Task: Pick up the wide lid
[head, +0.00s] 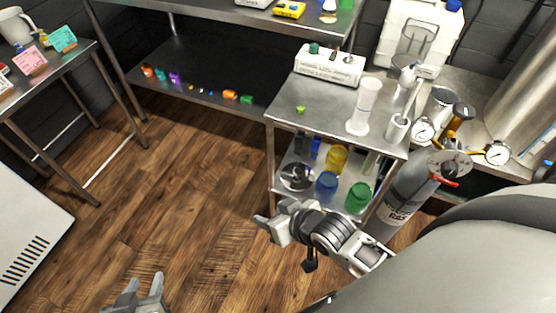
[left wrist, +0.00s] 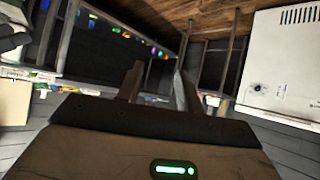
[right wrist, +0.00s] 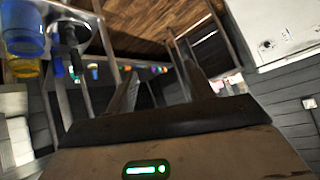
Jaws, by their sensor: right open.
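I cannot pick out the wide lid for certain. A round dark metallic piece (head: 296,177) lies on the lower shelf of the steel cart, and several small coloured pieces (head: 175,78) lie on the low shelf at the back; they are too small to identify. My right gripper (head: 270,222) is open and empty, in front of the cart and below its lower shelf in the head view. My left gripper (head: 144,286) is at the bottom edge, over the floor, with its fingers apart and nothing between them.
The cart top (head: 310,105) holds a white box (head: 329,65) and a white cylinder (head: 364,106). Yellow (head: 336,158), blue (head: 326,186) and green (head: 358,198) jars stand below. A grey gas bottle (head: 400,200) stands at the right. The wooden floor (head: 170,190) is clear.

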